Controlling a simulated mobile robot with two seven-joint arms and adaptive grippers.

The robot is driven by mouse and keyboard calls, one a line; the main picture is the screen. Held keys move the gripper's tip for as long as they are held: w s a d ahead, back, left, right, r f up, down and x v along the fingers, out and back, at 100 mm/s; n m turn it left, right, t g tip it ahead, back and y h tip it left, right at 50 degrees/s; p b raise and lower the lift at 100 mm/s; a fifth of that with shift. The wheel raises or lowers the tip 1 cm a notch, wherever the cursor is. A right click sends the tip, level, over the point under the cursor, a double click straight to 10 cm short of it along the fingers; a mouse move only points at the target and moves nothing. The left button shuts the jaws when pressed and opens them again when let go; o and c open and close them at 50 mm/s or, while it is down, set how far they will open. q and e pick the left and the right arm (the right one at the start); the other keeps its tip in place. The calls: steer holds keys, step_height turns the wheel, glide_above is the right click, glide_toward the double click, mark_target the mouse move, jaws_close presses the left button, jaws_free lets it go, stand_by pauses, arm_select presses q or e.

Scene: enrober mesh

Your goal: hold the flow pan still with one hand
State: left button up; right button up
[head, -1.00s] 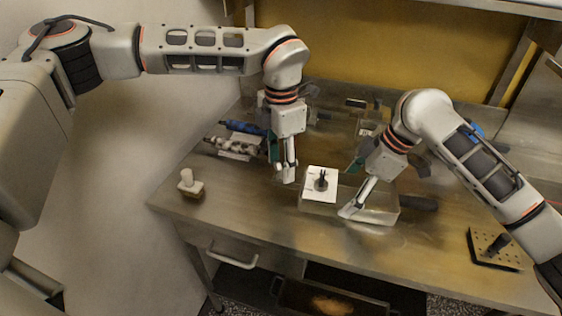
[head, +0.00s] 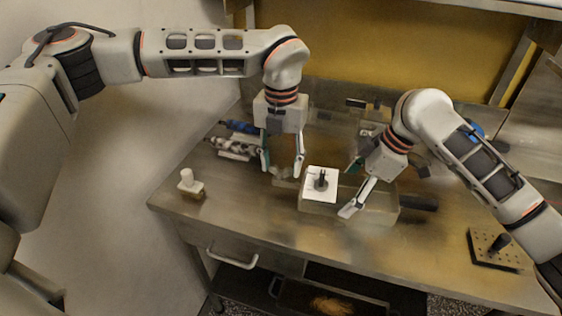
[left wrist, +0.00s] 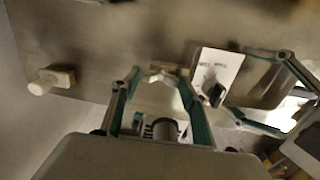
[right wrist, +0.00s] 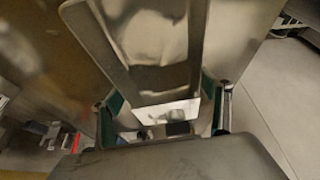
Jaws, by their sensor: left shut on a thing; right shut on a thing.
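The flow pan (head: 380,208) is a shallow metallic pan on the bench, right of centre. A white plate with a black knob (head: 313,193) sits at its left end. The pan also shows in the left wrist view (left wrist: 262,82) and fills the middle of the right wrist view (right wrist: 150,75). My right gripper (head: 350,190) is shut on the pan, one finger on each side. My left gripper (head: 282,168) points down just left of the white plate, its fingers well apart around a small pale piece (left wrist: 158,74). The exact contact there is unclear.
A small block with a white knob (head: 190,184) stands at the bench's left edge. Blue and metal rollers (head: 238,137) lie behind it. A dark perforated plate with a black handle (head: 494,250) lies at the right. The bench front is clear.

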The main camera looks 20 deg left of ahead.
mark_target(281, 166)
arm_select(q)
steer(key=shift+n, duration=0.5)
arm_select(e)
steer(key=shift+f, duration=0.1)
arm_select(q)
steer(key=o, duration=1.1)
steer(key=shift+r, duration=0.15)
step_height(281, 166, up, 12)
arm_select(e)
steer(key=o, duration=1.5)
steer(key=shift+o, duration=0.2)
